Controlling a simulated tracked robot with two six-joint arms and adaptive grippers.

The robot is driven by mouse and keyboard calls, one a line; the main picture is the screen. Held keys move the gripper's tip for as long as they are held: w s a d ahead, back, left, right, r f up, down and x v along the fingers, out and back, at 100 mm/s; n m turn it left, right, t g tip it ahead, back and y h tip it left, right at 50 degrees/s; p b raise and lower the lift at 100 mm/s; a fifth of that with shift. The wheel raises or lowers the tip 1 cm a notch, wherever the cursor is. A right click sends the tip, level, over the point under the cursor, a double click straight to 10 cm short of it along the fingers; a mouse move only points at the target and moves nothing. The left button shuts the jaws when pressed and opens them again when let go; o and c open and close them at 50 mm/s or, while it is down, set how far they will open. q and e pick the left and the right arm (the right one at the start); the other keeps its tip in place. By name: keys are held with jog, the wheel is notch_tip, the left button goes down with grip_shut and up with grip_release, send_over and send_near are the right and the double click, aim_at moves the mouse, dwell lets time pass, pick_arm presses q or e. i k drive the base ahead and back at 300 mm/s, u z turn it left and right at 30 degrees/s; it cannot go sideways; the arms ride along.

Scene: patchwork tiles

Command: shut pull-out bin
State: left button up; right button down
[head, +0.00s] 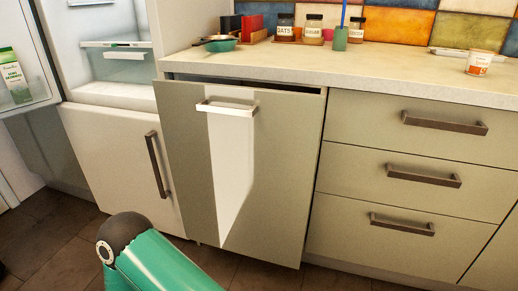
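The pull-out bin's tall grey-green front (275,170) stands in the middle of the head view. It sits forward of the cabinet line, with a dark gap along its top under the counter, so it is partly open. Its pale metal bar handle (226,108) is near the top left of the front. A bright pale patch runs down the front below the handle. The inside of the bin is hidden. A teal link of one of my arms shows at the bottom, in front of the cabinets. Neither gripper is in view.
A fridge (110,60) stands open at the left, with a closed white lower door (122,165). Closed drawers (420,165) are at the right. The counter (400,75) holds several jars, a pan (216,40) and a cup (479,63). Dark floor tiles lie in front.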

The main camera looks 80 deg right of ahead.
aim_at(242, 160)
jog(key=u, duration=0.8)
jog(key=i, duration=0.1)
jog(key=z, duration=2.3)
jog(key=i, duration=0.55)
jog(key=u, duration=0.15)
jog(key=k, duration=0.6)
jog(key=z, duration=0.1)
